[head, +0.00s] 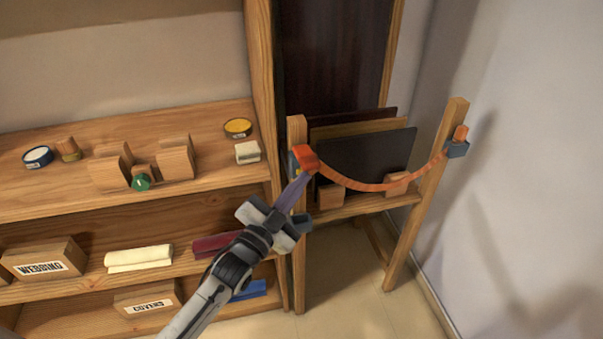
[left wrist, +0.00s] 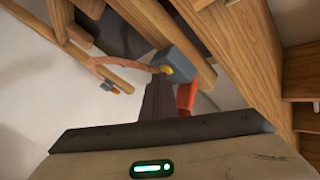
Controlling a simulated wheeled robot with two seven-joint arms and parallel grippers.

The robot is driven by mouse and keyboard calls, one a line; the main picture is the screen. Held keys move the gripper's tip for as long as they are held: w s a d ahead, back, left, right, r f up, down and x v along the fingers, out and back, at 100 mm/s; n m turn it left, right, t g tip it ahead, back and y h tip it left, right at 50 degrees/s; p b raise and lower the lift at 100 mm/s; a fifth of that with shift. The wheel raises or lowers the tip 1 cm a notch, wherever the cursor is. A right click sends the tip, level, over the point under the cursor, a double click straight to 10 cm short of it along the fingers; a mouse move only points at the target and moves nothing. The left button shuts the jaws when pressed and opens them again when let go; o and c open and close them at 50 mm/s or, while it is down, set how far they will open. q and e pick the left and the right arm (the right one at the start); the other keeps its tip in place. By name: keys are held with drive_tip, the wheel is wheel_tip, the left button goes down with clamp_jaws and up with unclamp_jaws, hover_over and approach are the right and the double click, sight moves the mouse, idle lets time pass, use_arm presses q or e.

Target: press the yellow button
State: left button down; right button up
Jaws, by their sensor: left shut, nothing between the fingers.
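The yellow button (left wrist: 167,70) shows in the left wrist view as a small yellow knob on a blue-grey box (left wrist: 184,64) fixed to a wooden post. In the head view the box is mostly hidden behind an orange block (head: 305,158) at the top of the stand's left post. My left gripper (head: 302,180) is shut and empty, its fingers pointing up at that post. In the left wrist view the dark fingers (left wrist: 161,84) end right below the button; I cannot tell whether they touch it. My right gripper is not in view.
An orange strap (head: 362,184) hangs between the stand's two posts, in front of dark panels (head: 365,160). Wooden shelves on the left hold tins, wooden blocks, a green knob (head: 141,182) and boxes. A wall stands at the right.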

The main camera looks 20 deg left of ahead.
use_arm(q)
drive_tip(key=shift+s+d+p, duration=0.4)
drive_tip(key=shift+s+d, duration=0.1)
drive_tip(key=shift+s, duration=0.25)
drive_tip(key=s+d, duration=0.1)
drive_tip(key=s+d+p, duration=0.1)
drive_tip(key=s+p, duration=0.1)
drive_tip(key=s, duration=0.1)
drive_tip(key=shift+s+d, duration=0.1)
drive_tip(key=shift+d, duration=0.3)
idle(0.6)
